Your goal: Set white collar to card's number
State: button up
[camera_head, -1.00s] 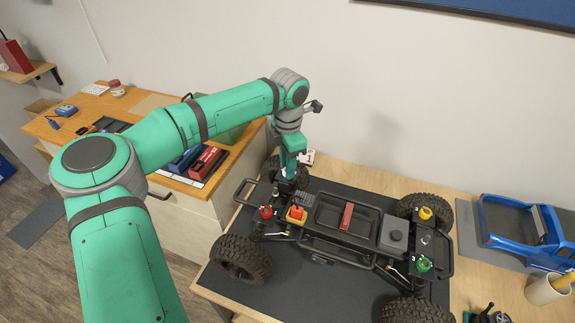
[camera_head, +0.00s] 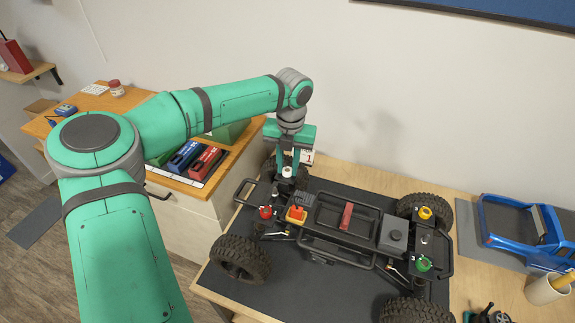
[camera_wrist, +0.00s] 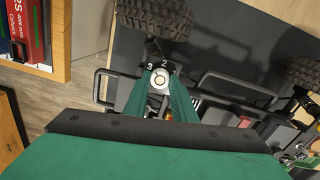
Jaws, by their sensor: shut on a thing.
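The white collar (camera_head: 287,171) sits on a post at the far left corner of the black crawler chassis (camera_head: 322,250). My gripper (camera_head: 288,162) points down over that corner and is shut on the collar. In the wrist view the white collar (camera_wrist: 160,80) shows as a ring between my green fingers, with the digits 3 and 2 on the dark base beyond it. Any other digits and the collar's pointer cannot be made out. The white card (camera_head: 308,157) stands behind my gripper, partly covered, and seems to read 1.
Red (camera_head: 265,211), yellow (camera_head: 425,213) and green (camera_head: 424,264) collars sit at the other chassis corners. Large tyres (camera_head: 241,259) surround the frame. A blue body shell (camera_head: 530,240) and a pencil cup (camera_head: 546,288) are at right. A wooden cabinet with battery packs (camera_head: 205,163) is at left.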

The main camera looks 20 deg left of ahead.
aim_at(290, 171)
jog(key=shift+w+r+n, duration=0.1)
jog(key=shift+n, duration=0.85)
jog(key=shift+w+r+n, duration=0.1)
jog(key=shift+n, duration=0.85)
jog(key=o, duration=1.1)
jog(key=shift+s+f, duration=0.1)
jog(key=shift+f, duration=0.05)
jog(key=r, duration=1)
jog(key=shift+d+r, duration=0.25)
jog(key=shift+r, duration=0.15)
